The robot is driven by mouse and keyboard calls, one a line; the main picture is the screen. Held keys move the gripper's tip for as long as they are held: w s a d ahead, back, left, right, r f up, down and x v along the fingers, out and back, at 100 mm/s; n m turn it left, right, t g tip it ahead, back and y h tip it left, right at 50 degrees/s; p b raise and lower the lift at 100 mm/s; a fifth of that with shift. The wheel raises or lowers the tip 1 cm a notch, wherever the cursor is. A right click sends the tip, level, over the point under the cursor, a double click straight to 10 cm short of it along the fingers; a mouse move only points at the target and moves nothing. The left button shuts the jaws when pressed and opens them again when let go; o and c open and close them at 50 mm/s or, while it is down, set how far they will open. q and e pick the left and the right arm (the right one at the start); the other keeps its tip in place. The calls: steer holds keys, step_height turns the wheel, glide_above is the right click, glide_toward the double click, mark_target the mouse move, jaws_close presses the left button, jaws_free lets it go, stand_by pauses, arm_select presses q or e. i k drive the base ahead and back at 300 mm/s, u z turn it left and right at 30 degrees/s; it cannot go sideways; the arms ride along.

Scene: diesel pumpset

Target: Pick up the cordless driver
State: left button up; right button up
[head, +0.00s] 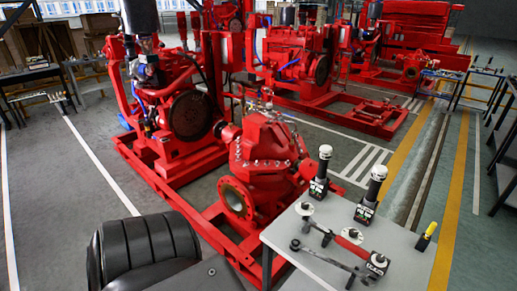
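A grey-white table (405,238) stands at the lower right with several tools on it. A red and black tool (348,245) lies there, with a black block (376,264) bearing pale lettering at its right end. It looks most like the cordless driver, but it is too small to be sure. Two upright black devices with white tops stand behind it, one at the left (321,172) and one at the right (372,190). A dark long-handled tool (322,257) lies in front of it. Neither of my grippers shows.
A red pump (262,165) on a red frame stands just behind the table. A black ribbed seat-like shape (145,248) fills the lower left. Open grey floor (70,190) lies at the left.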

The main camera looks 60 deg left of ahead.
mark_target(379, 173)
steer(key=u, duration=1.8)
steer(key=k, duration=0.65)
steer(key=z, duration=0.6)
steer(key=k, duration=0.65)
steer(key=u, duration=0.5)
steer(key=i, duration=0.65)
steer(key=u, duration=0.7)
steer(key=i, duration=0.85)
steer(key=z, duration=0.75)
steer(key=i, duration=0.6)
steer(key=z, duration=0.65)
